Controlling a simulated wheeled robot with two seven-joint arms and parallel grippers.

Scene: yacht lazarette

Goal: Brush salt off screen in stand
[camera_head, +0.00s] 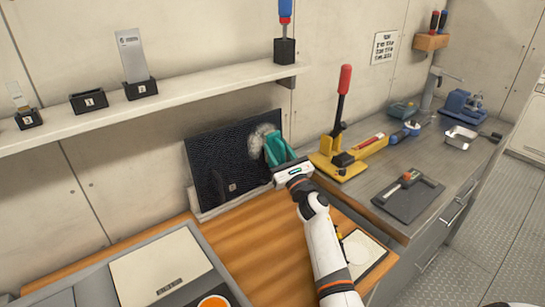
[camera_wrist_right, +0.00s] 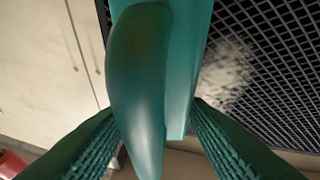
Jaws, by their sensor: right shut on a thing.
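The dark mesh screen (camera_head: 218,160) leans upright in a pale stand (camera_head: 235,203) at the back of the wooden worktop. A whitish salt patch (camera_head: 256,137) lies on its upper right part and shows in the wrist view (camera_wrist_right: 228,72) on the screen's mesh (camera_wrist_right: 285,60). My right gripper (camera_head: 279,152) is shut on a teal tool (camera_wrist_right: 143,80), seemingly the brush, in front of the screen's right side. Its bristles are not visible, and I cannot tell whether it touches the screen. My left gripper is not in view.
A shelf (camera_head: 190,92) with several small labelled holders runs above the screen. A yellow press with a red-handled lever (camera_head: 343,95) stands close to the right of my gripper. A grey case (camera_head: 160,270) lies at front left. Bare wood (camera_head: 245,240) lies before the screen.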

